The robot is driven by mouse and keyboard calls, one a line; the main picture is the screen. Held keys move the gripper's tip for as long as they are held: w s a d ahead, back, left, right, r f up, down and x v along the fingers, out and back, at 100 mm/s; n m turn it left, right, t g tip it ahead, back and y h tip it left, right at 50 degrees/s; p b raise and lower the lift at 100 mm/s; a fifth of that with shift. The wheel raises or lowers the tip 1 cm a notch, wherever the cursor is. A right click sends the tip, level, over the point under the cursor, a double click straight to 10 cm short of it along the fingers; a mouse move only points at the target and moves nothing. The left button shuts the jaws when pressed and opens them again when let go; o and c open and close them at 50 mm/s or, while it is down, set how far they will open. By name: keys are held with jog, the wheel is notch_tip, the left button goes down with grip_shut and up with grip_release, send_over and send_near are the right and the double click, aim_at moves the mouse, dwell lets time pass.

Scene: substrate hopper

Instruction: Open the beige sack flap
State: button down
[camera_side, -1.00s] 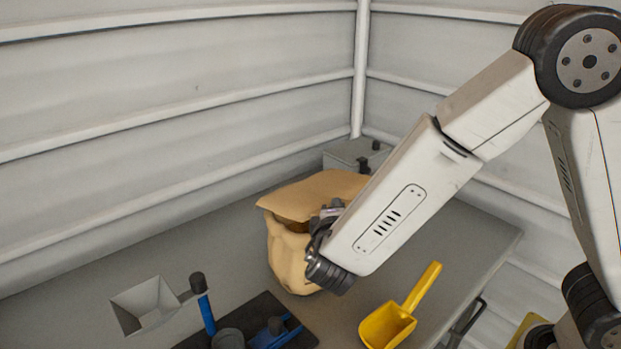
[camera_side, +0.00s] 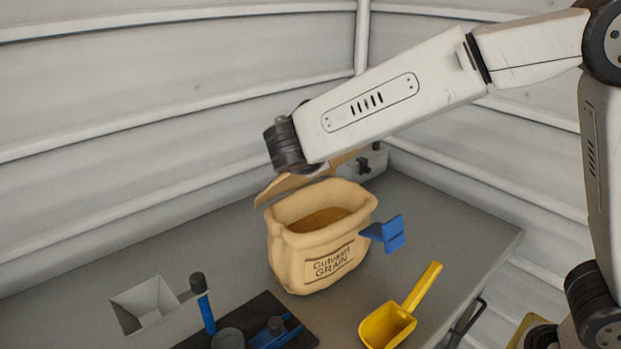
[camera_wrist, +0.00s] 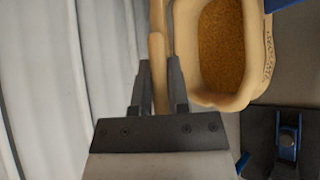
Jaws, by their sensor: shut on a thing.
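The beige sack (camera_side: 318,252) stands upright on the table, its mouth open and brown grain (camera_side: 318,220) showing inside. The sack also shows in the wrist view (camera_wrist: 262,80), with its grain (camera_wrist: 221,50) in plain sight. The beige flap (camera_side: 283,187) is raised behind the sack's far rim and partly hidden by my arm. In the wrist view, my gripper (camera_wrist: 161,85) is shut on the flap (camera_wrist: 157,50), which is seen nearly edge-on between the two fingers. In the side view my arm's wrist hides the fingertips.
A blue piece (camera_side: 385,233) sticks out at the sack's right side. A yellow scoop (camera_side: 392,318) lies to the front right. A grey hopper (camera_side: 147,303) and a dark tray (camera_side: 270,308) with blue tools are at the front left. A grey box (camera_side: 366,163) stands behind.

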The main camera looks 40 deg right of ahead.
jog(key=shift+n+g, duration=0.5)
jog(key=shift+g, duration=0.4)
jog(key=w+r, duration=0.2)
jog(key=w, duration=0.1)
jog(key=shift+w+r, duration=0.15)
jog(key=shift+r, duration=0.1)
jog(key=w+r+n+g, duration=0.1)
jog(key=w+r+g, duration=0.1)
jog(key=w, duration=0.7)
jog(key=shift+w+d+r+y, duration=0.15)
jog(key=shift+w+r+y, duration=0.15)
jog(key=shift+r+y, duration=0.15)
jog(key=shift+r, duration=0.1)
jog(key=c, duration=0.6)
grip_release()
jog(key=v, duration=0.7)
jog(key=shift+a+r, duration=0.2)
jog(key=shift+a, duration=0.15)
